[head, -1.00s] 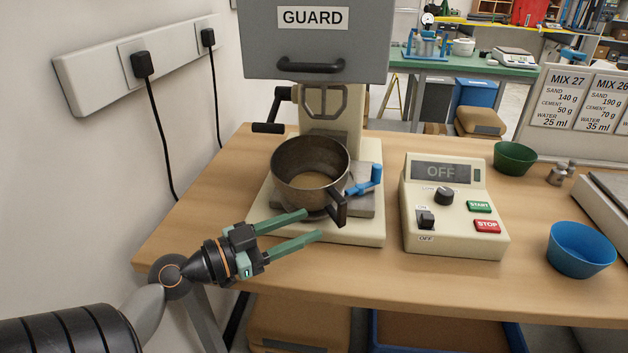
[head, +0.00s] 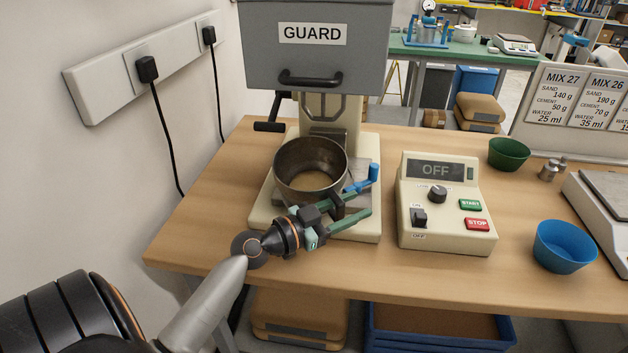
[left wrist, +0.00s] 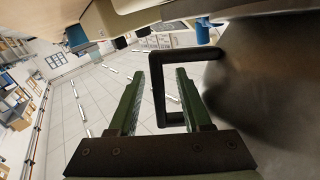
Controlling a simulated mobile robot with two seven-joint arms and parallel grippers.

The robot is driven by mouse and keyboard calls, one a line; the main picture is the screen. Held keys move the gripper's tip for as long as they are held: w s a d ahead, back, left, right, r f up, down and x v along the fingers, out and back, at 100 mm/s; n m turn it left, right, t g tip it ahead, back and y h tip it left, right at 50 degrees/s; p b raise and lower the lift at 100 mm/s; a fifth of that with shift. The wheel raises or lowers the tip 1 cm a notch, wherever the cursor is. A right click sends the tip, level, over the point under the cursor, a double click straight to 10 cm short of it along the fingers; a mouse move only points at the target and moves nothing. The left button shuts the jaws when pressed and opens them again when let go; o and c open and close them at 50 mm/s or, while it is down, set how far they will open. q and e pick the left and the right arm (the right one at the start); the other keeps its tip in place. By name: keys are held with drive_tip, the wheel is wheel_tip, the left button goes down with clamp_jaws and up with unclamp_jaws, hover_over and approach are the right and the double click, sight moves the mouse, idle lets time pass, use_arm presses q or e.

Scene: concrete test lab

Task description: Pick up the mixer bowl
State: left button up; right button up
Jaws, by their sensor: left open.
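The mixer bowl (head: 310,168) is a dark metal bowl, open at the top, sitting on the cream base of the mixer (head: 262,222). Its black handle (head: 337,205) sticks out at the front right. My left gripper (head: 366,204) is open, with its green fingers at the handle. In the left wrist view the handle (left wrist: 158,92) shows between the two fingers of the gripper (left wrist: 160,90), and the dark bowl wall (left wrist: 270,85) fills the right side. I cannot tell whether a finger touches the handle. My right gripper is not in view.
A blue lever (head: 362,180) is beside the bowl, close to the fingers. The control box (head: 445,225), reading OFF, stands to the right. The grey guard (head: 315,60) is raised above the bowl. Green (head: 508,153) and blue (head: 563,247) bowls stand further right.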

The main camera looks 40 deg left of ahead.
use_arm(q)
drive_tip(key=shift+w+d, duration=0.15)
drive_tip(key=shift+w, duration=0.3)
clamp_jaws()
idle(1.1)
